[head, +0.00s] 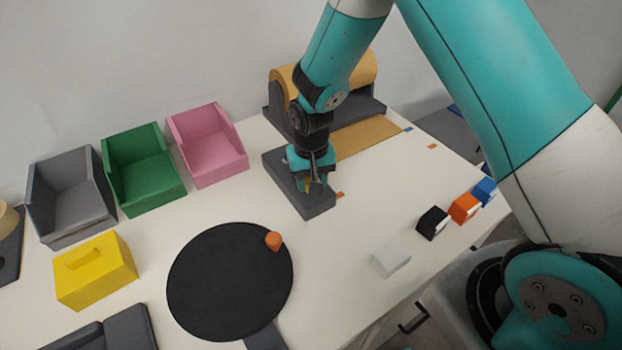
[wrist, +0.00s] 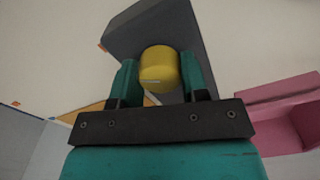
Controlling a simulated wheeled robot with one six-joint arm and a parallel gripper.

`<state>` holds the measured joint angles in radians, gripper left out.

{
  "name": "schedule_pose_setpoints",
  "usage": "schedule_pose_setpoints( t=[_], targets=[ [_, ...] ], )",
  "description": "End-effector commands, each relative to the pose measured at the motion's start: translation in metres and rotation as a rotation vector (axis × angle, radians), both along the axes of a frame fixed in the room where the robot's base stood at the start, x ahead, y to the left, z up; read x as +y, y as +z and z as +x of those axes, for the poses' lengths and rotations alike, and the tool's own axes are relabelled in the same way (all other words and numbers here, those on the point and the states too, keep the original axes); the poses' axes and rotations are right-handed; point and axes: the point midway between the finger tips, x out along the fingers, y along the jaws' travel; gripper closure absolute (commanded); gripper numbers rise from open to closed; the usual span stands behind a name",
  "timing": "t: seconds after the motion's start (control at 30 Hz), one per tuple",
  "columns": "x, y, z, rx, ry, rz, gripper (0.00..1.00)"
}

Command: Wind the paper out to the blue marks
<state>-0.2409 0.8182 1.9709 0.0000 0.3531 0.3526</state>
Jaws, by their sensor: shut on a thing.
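The brown paper roll (head: 367,68) sits on a dark grey stand at the back, partly hidden by my arm. A flat paper strip (head: 370,136) comes from it along the table, with its end near a small blue mark (head: 408,129). I see only one blue mark. A dark grey block (head: 318,207) lies in front of the stand. My gripper (head: 314,182) points down over it. In the wrist view, the gripper (wrist: 160,78) is shut on a yellow round knob (wrist: 158,66) above the grey block (wrist: 150,25).
Orange marks (head: 432,146) lie on the table. Grey, green and pink bins (head: 208,150) line the back left. A yellow box (head: 95,272) and a black disc (head: 225,290) stand in front. Small blocks (head: 463,208) line the right edge.

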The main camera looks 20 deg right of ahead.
Motion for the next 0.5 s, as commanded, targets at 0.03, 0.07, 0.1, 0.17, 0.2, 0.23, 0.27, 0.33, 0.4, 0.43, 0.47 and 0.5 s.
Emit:
schedule_pose_setpoints(
  t=[0.03,0.07,0.1,0.17,0.2,0.23,0.27,0.33,0.4,0.43,0.47,0.5],
  targets=[
    [0.0001,0.0010,0.0009,-0.003,0.000,0.001,0.83],
    [0.0001,0.0010,0.0010,-0.003,0.000,0.001,0.83],
    [0.0001,0.0010,0.0010,-0.003,0.000,0.001,0.52],
    [0.0001,0.0009,0.0009,-0.003,0.001,0.001,0.38],
    [0.0001,0.0009,0.0008,-0.003,0.001,0.001,0.33],
    [0.0001,0.0008,0.0007,-0.002,0.001,0.001,0.33],
    [0.0001,0.0007,0.0006,-0.002,0.001,0.001,0.33],
    [0.0000,0.0005,0.0005,-0.002,0.001,0.000,0.33],
    [0.0001,0.0004,0.0004,-0.001,0.001,0.000,0.33],
    [0.0001,0.0006,0.0004,-0.001,0.001,0.000,0.33],
    [0.0001,0.0011,0.0004,-0.001,0.001,0.000,0.33],
    [0.0001,0.0026,0.0005,-0.002,0.001,0.001,0.33]
  ],
)
